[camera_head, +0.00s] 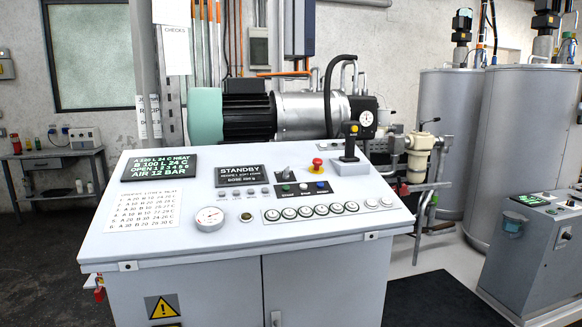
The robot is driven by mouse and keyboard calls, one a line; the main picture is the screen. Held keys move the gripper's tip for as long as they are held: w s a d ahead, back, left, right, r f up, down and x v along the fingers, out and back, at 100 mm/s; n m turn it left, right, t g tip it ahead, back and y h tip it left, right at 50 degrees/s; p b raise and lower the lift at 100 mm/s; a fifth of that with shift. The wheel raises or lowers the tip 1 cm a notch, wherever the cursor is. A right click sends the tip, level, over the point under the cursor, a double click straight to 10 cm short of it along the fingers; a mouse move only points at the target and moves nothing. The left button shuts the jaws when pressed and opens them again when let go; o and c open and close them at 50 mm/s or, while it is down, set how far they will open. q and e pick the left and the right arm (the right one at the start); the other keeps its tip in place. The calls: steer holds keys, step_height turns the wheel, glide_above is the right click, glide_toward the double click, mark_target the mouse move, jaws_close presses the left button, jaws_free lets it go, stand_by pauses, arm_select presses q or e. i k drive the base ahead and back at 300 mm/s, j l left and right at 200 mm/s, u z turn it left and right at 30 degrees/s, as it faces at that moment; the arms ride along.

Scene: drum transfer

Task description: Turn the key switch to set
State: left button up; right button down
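A white control console (130,247) fills the middle of the camera_head view. A silver lever-like switch (287,174) stands farther back, left of a red mushroom button (317,163). I cannot tell for certain which of the two is the key switch. Neither of my grippers shows in the view.
A dark display (239,176) reads STANDBY, and a green-lettered display (159,163) is at left. A black joystick (349,142) rises at the back right. A row of round white-rimmed buttons (321,210) crosses the front right. Large grey drums (530,130) stand behind.

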mark_target(286, 176)
steer(key=i+l+u, duration=0.1)
steer(key=l, duration=0.3)
steer(key=i+l, duration=0.2)
steer(key=l, duration=0.2)
steer(key=i+l+u, duration=0.15)
steer(key=l, duration=0.25)
steer(key=i+l+u, duration=0.1)
steer(key=l, duration=0.35)
steer(key=i+l, duration=0.15)
steer(key=l, duration=0.25)
steer(key=u, duration=0.05)
